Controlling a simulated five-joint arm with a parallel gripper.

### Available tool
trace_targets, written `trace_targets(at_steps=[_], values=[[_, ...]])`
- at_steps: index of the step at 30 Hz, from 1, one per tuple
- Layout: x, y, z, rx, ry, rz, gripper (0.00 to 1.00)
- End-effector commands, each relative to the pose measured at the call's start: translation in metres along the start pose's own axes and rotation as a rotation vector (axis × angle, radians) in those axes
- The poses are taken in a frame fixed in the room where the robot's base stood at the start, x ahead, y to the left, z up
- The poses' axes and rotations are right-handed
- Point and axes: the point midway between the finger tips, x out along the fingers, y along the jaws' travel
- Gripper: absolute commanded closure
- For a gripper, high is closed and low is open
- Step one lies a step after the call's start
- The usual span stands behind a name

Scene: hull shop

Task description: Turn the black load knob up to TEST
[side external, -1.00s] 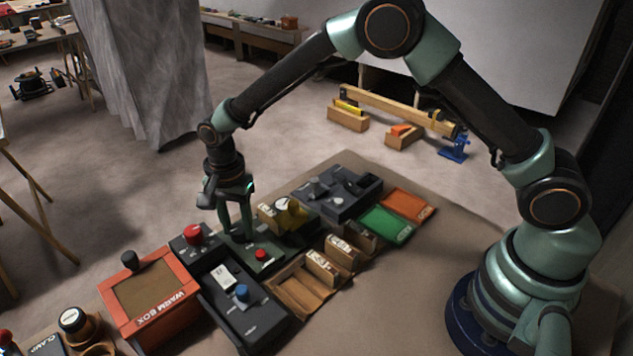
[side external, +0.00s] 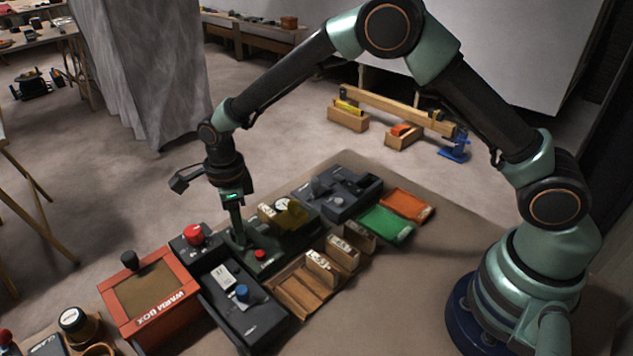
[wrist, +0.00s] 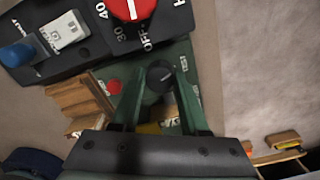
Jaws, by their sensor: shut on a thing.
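The black load knob (wrist: 158,73) sits on a dark green panel (wrist: 183,50) in the wrist view, with a light pointer line on its top. My gripper (wrist: 160,80) has one finger on each side of the knob and is shut on it. In the side view my gripper (side external: 238,240) points straight down at the green panel (side external: 272,262), and the knob is hidden behind the fingers. A small red button (side external: 260,254) is beside the gripper; it also shows in the wrist view (wrist: 114,87). I cannot read the knob's scale marks.
A red knob (side external: 194,234) and a dark box with a blue knob (side external: 242,292) stand close by. Wooden trays (side external: 300,293) lie in front. The orange warm box (side external: 150,296) is at left.

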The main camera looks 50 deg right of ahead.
Motion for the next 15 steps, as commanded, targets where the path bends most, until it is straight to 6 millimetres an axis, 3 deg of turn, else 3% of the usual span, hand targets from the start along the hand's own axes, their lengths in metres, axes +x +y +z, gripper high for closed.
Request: trace_targets(at_steps=[15], values=[[-0.0018,-0.0001,-0.0001,0.335,0.001,0.000,1.00]])
